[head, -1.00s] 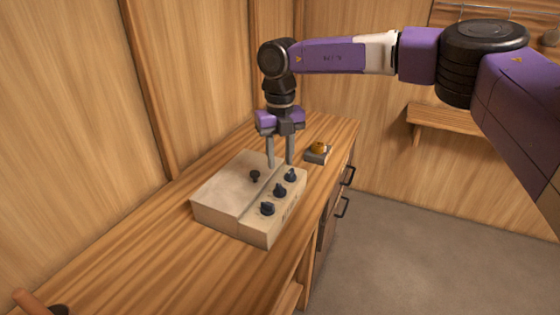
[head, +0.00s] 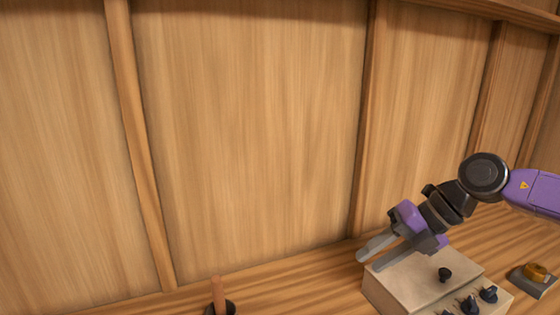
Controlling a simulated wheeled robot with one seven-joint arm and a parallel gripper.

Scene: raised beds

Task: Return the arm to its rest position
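My gripper (head: 374,256) is at the right of the head view, tilted with its two grey fingers pointing down and left. The fingers are apart with a gap between them and nothing in it, so it is open. It is above the left back part of a beige control box (head: 405,279) with several black knobs. The fingers look clear of the box, though the exact height is hard to tell. My purple arm runs off the right edge.
The box stands on a wooden counter (head: 325,278). A small grey block with an orange round piece (head: 536,272) is at the right. A dark pot with a brown handle (head: 218,297) is at the bottom left. A wooden wall (head: 250,120) rises close behind.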

